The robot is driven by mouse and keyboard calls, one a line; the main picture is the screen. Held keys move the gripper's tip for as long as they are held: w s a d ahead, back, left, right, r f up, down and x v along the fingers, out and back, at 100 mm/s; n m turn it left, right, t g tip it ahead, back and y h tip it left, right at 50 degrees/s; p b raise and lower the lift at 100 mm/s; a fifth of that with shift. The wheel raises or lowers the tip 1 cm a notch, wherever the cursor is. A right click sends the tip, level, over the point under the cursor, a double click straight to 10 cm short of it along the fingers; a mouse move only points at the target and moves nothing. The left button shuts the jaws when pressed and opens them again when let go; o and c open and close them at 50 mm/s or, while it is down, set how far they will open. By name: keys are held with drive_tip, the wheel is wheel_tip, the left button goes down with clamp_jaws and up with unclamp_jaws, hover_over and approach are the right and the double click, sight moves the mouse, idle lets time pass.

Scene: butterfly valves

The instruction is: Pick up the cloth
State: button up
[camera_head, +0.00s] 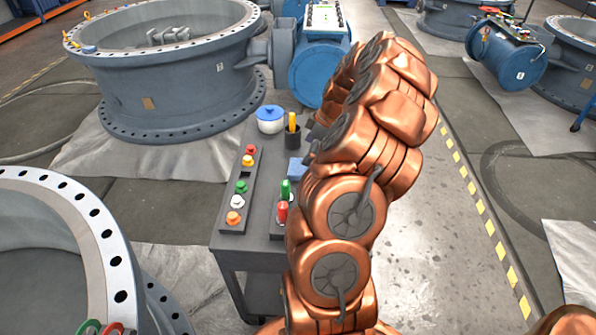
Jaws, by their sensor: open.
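A small blue folded piece that looks like the cloth (296,167) lies on the dark grey cart top, right of its middle and just left of my copper arm. My arm hides its right side. My gripper (314,132) shows only as a dark grey part poking out left of the arm, above and behind the cloth in the picture. It is open, and nothing shows in it. Most of the gripper is hidden behind the arm links.
The cart (262,200) also bears a white pot with a blue lid (270,120), a dark cup with yellow tools (292,140), a rack of coloured knobs (240,190), and green and red items (284,205). Large valve bodies (165,75) stand left and behind.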

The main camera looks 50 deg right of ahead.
sight(298, 166)
drive_tip(key=shift+p+x, duration=0.4)
drive_tip(key=shift+x, duration=3.15)
drive_tip(key=shift+w+d, duration=0.1)
drive_tip(key=c, duration=0.8)
drive_tip(key=shift+o, duration=0.2)
drive_tip(key=shift+r, duration=0.15)
wheel_tip(298, 166, up, 10)
drive_tip(key=shift+b, duration=0.4)
